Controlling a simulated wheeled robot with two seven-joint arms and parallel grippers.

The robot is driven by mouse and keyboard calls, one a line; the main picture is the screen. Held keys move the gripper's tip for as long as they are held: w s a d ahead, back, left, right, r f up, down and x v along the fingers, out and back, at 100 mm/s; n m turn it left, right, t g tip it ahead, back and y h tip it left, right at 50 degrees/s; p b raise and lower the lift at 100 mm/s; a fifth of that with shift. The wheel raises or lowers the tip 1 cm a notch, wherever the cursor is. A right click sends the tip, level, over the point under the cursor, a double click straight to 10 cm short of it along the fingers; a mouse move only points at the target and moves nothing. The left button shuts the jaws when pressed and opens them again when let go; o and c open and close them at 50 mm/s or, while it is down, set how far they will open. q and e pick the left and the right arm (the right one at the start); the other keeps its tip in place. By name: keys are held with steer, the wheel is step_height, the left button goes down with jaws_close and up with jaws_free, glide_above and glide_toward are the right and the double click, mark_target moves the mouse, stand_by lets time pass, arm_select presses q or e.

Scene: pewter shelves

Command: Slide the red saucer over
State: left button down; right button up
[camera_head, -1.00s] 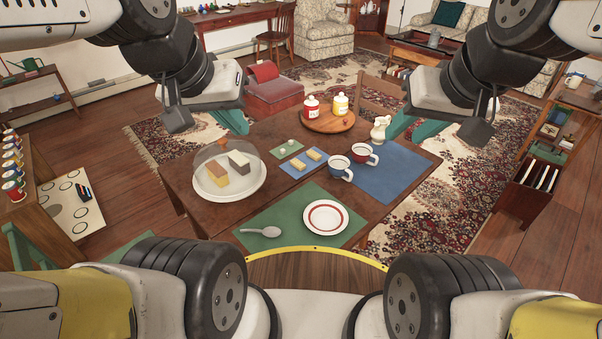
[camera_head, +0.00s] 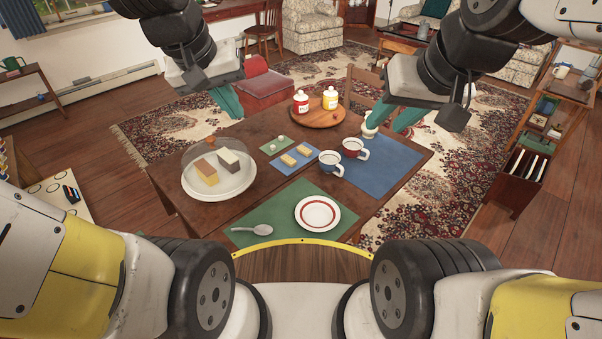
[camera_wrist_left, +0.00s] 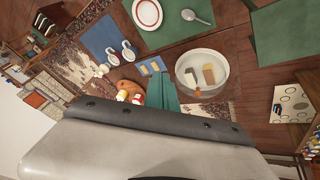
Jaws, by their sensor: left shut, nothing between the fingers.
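The saucer (camera_head: 318,213) is white with a red ring and lies flat on a green placemat (camera_head: 284,208) at the near edge of the table. It also shows at the top of the left wrist view (camera_wrist_left: 146,12). My left gripper (camera_head: 228,102) is shut and empty, raised beyond the glass-covered cake plate, well away from the saucer. Its teal fingers also show in the left wrist view (camera_wrist_left: 163,91). My right gripper (camera_head: 407,118) hangs at the table's right side, apart from the saucer; its finger gap cannot be made out.
A spoon (camera_head: 252,230) lies left of the saucer. Two mugs, blue (camera_head: 331,163) and red (camera_head: 354,149), stand behind it around a blue placemat (camera_head: 378,172). A domed cake plate (camera_head: 219,190) is at the left. A small cream pitcher (camera_head: 369,126) is partly hidden by my right gripper.

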mark_target(306, 202)
arm_select(q)
steer(key=w+d+f+n+g+y, duration=0.15)
steer(key=w+d+f, duration=0.25)
steer(key=w+f, duration=0.5)
steer(key=w+d+f+n+g, duration=0.2)
steer(key=w+d+f+n, duration=0.1)
steer(key=w+f, duration=0.6)
steer(key=shift+n+g+y, duration=0.35)
steer(key=shift+n+g, duration=0.3)
steer(key=shift+n, duration=0.3)
steer(key=d+f, duration=0.1)
steer(key=f, duration=0.6)
steer(key=d+f, duration=0.1)
steer(key=f, duration=0.6)
steer(key=d+f, duration=0.1)
steer(key=f, duration=0.7)
steer(key=shift+w, duration=0.25)
steer(key=shift+s+d+f, duration=0.2)
steer(key=shift+s+d, duration=0.75)
steer(key=shift+s, duration=0.2)
steer(key=shift+s+d, duration=0.3)
steer(key=shift+s, duration=0.1)
steer(key=shift+s+d, duration=0.9)
steer(key=shift+s, duration=0.2)
